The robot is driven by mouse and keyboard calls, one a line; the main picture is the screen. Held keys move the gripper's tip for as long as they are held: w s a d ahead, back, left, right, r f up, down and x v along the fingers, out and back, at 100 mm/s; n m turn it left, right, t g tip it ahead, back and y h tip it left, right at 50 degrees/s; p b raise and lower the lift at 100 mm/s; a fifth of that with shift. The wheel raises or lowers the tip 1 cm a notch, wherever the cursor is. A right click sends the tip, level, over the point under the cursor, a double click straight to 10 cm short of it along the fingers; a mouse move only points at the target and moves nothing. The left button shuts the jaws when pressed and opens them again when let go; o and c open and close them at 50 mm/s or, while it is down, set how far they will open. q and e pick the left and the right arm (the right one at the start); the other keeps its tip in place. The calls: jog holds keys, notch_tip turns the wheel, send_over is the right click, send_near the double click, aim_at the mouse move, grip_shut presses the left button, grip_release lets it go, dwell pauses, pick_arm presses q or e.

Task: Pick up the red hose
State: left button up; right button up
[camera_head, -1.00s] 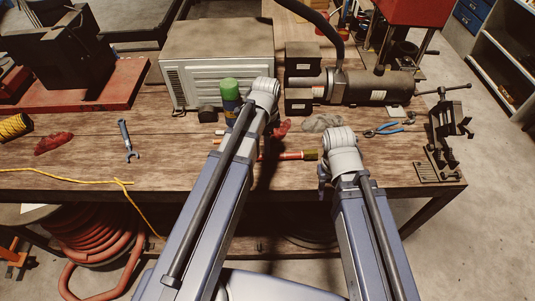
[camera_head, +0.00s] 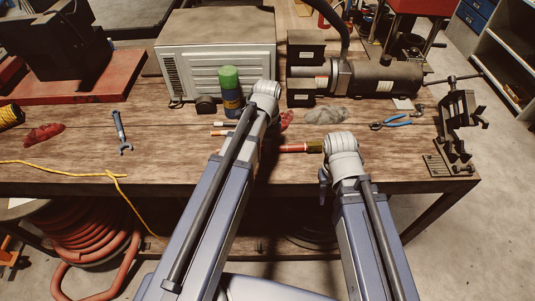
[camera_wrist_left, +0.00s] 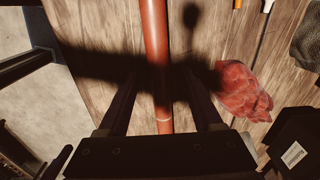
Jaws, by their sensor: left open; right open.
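The red hose (camera_head: 297,148) lies across the workbench, partly hidden behind my left arm, with a brass-coloured end by my right wrist. In the left wrist view, the hose (camera_wrist_left: 156,45) runs lengthwise between the two spread fingers of my left gripper (camera_wrist_left: 158,88). The gap on both sides shows the fingers are apart from it; I cannot tell how high they are above it. In the head view, my left wrist hides the left fingers. My right gripper (camera_head: 341,150) is at the bench's front right of the hose; its fingers are hidden.
A crumpled red cloth (camera_wrist_left: 243,90) lies right of the left fingers. A green-capped can (camera_head: 230,95) stands behind my left wrist. A black machine (camera_head: 385,78), blue-handled pliers (camera_head: 392,124) and a vise (camera_head: 455,130) are at right.

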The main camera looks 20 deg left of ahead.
pick_arm(q)
jog(key=shift+f, duration=0.3)
jog(key=shift+c, duration=0.4)
grip_shut()
